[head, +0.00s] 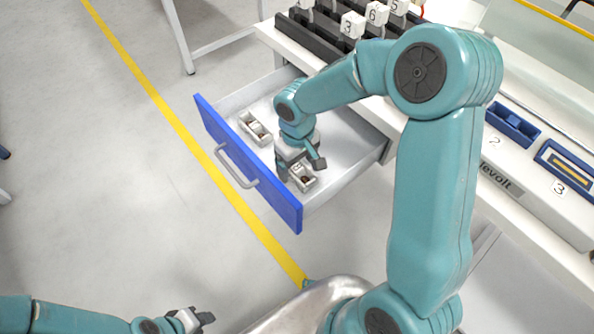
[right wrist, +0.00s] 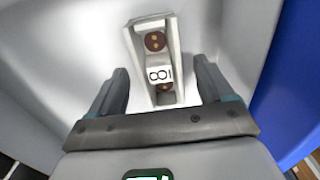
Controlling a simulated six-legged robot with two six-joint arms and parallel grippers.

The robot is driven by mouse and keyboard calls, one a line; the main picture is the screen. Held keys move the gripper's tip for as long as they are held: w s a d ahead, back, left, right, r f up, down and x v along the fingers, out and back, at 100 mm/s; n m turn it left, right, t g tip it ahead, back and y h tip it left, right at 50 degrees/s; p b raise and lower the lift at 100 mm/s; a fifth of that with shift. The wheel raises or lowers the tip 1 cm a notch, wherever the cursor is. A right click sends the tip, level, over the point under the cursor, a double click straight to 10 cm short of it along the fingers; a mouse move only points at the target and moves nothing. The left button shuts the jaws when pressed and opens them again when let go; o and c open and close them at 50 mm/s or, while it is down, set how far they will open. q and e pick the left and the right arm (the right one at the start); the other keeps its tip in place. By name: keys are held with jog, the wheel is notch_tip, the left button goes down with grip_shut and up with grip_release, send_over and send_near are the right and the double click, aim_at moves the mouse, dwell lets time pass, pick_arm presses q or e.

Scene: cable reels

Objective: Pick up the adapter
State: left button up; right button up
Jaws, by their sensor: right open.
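Two small light-grey adapter-like parts lie in the open drawer (head: 345,150). One (head: 255,127) is near the blue front's far end. The other (head: 304,180) lies below my right gripper (head: 299,168). In the right wrist view this nearer part (right wrist: 158,60) is an open-topped grey housing with two brown round inserts and a white number label. My right gripper also shows there (right wrist: 162,78), open, its dark fingers on either side of the part's near end with gaps on both sides. My left gripper (head: 203,319) is low over the floor, far from the drawer; its jaw opening is unclear.
The drawer's blue front (head: 250,165) with its grey handle (head: 235,167) and the drawer's side walls bound the space around my right gripper. Black holders with numbered white blocks (head: 352,25) stand on the bench above. Blue trays (head: 512,124) sit at the right.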

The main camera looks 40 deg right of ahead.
aim_at(297, 168)
jog(key=shift+f, duration=0.7)
jog(key=c, duration=1.1)
jog(key=shift+r, duration=0.1)
jog(key=shift+c, duration=0.3)
notch_tip(297, 168, up, 20)
jog(key=p, duration=0.3)
jog(key=shift+c, duration=0.8)
